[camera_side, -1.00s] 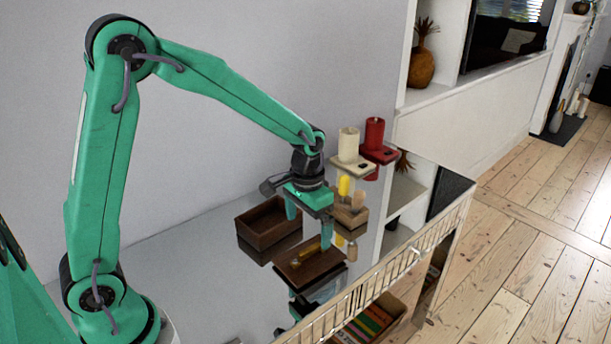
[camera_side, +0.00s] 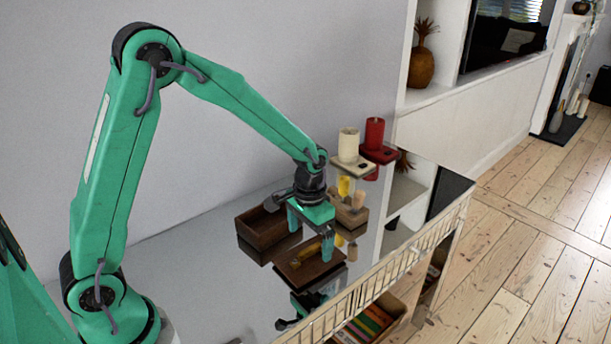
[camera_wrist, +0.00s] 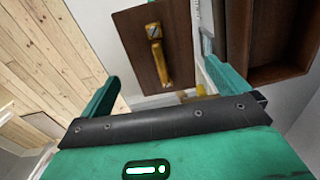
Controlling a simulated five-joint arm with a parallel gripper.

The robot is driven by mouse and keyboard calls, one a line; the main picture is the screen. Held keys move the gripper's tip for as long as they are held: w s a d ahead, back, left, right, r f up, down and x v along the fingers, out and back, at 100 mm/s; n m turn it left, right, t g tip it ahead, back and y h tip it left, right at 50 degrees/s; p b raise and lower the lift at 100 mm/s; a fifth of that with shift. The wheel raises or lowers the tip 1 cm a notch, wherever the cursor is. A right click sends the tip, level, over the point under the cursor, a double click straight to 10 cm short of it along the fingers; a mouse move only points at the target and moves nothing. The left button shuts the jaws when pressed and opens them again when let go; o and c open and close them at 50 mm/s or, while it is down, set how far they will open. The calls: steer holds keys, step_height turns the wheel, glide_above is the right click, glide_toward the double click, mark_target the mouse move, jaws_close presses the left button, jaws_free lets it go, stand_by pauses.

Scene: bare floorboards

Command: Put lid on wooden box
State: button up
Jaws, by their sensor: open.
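The dark brown wooden lid (camera_side: 302,270) lies flat on the glossy tabletop, with a brass-coloured handle (camera_side: 308,251) on top. The open wooden box (camera_side: 262,238) stands behind it to the left and looks empty. In the wrist view the lid (camera_wrist: 132,38) is ahead with its handle (camera_wrist: 158,58) upright in the picture, and part of the box (camera_wrist: 280,72) shows at right. My gripper (camera_side: 311,238) is open and empty above the lid. In the wrist view its fingers (camera_wrist: 160,72) are spread to either side of the handle, apart from it.
A small wooden holder (camera_side: 350,216) with yellow and tan pieces stands behind the gripper at right. A cream candle (camera_side: 348,144) and a red candle (camera_side: 374,132) stand on trays beyond. A low railing (camera_side: 385,280) runs along the table's front edge. The tabletop at left is clear.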

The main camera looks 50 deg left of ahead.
mark_target(310, 247)
steer(key=shift+w+f, duration=0.1)
steer(key=shift+f, duration=2.25)
steer(key=c, duration=0.8)
steer(key=shift+c, duration=0.2)
steer(key=shift+r, duration=0.15)
steer(key=shift+r, duration=0.55)
steer(key=r, duration=0.3)
steer(key=shift+d+r, duration=0.1)
steer(key=shift+d, duration=0.1)
steer(key=s+d+r, duration=0.6)
steer(key=d, duration=0.3)
steer(key=shift+s+r, duration=0.25)
steer(key=shift+s, duration=0.1)
